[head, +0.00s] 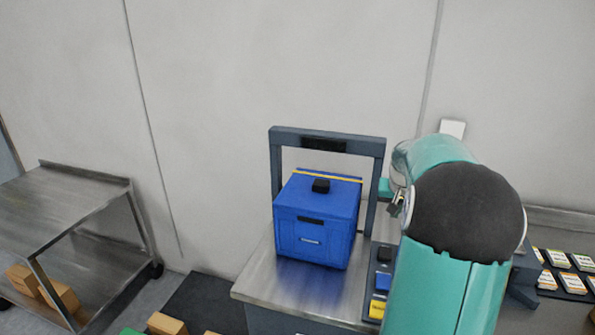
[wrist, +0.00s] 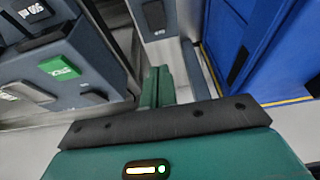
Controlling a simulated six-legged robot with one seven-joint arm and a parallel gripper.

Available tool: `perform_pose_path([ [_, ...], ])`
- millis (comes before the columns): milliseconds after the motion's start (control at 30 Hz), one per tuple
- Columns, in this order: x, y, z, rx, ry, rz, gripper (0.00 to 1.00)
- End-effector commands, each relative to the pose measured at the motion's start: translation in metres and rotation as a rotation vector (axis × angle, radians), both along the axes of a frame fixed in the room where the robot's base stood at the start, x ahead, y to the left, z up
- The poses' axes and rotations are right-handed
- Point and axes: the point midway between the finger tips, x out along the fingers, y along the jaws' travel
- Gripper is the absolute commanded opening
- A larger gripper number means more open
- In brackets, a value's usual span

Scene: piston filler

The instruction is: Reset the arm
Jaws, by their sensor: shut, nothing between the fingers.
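My gripper (wrist: 157,76) shows in the wrist view as two green fingers pressed together, with nothing between them. In the head view my teal arm covers most of it; a small teal part shows beside the right post of a dark frame. A blue box (head: 312,232) with a black knob and a yellow strip on top stands under that frame (head: 277,160) on a steel table. The blue box also fills the right side of the wrist view (wrist: 270,55), apart from the fingers. A grey post (wrist: 155,18) is beyond the fingertips.
A dark housing with a green label (wrist: 60,68) is left of the fingers. Beside my arm is a panel with a yellow part (head: 377,308). A steel cart (head: 60,205) with cardboard boxes (head: 60,296) stands left. Several labelled packs (head: 558,259) lie right. The wall is behind.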

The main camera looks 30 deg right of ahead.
Motion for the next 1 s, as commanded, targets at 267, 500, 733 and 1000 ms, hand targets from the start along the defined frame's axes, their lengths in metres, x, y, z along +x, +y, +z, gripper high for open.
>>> perform_pose_path([
  [267, 0.006, 0.017, 0.008, -0.007, -0.001, 0.026, 0.0],
  [500, 0.023, 0.133, 0.051, -0.046, -0.009, 0.195, 0.0],
  [733, 0.003, 0.258, 0.08, -0.075, -0.032, 0.387, 0.0],
  [1000, -0.057, 0.377, 0.086, -0.087, -0.084, 0.611, 0.0],
])
